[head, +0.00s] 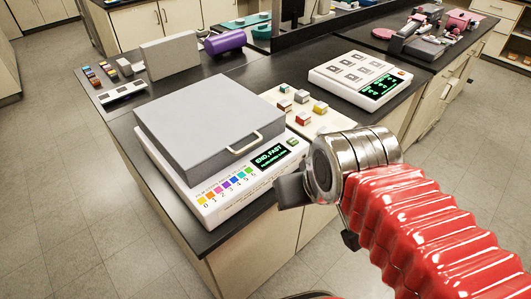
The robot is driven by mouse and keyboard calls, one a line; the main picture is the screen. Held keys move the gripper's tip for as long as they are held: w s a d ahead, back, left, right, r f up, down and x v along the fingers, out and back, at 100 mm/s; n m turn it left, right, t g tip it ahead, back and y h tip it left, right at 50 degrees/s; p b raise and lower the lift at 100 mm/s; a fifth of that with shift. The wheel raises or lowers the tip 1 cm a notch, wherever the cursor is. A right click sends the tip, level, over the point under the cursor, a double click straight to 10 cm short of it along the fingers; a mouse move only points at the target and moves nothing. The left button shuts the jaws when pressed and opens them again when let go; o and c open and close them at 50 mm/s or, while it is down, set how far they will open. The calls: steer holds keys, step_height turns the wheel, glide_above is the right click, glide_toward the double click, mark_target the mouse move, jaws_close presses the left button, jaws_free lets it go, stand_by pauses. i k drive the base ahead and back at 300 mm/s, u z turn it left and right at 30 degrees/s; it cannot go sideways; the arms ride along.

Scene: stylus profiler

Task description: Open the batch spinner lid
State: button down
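The device that looks like the batch spinner has a white base (178,178) with a row of numbered coloured patches and a small screen reading "END, FAST". Its thick grey lid (200,112) lies flat over the base and looks shut. A pale bar handle (245,143) is on the lid's front right side. My gripper (290,190) is in front and to the right of the device, near the bench's front edge, and apart from the handle. Only a dark part of it shows at the end of my silver wrist; its fingers are mostly hidden, and I see nothing held.
A cream board (322,124) with several coloured blocks is right of the device. A white panel (352,75) with a green screen stands farther right. A grey box (170,54) and purple cylinder (225,41) are behind. The black bench top (245,212) is bare along its front edge.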

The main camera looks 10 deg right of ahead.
mark_target(201, 128)
steer(key=u, duration=0.2)
steer(key=k, duration=0.55)
steer(key=u, duration=0.55)
steer(key=k, duration=0.75)
steer(key=u, duration=0.5)
steer(key=i, duration=1.3)
steer(key=z, duration=0.35)
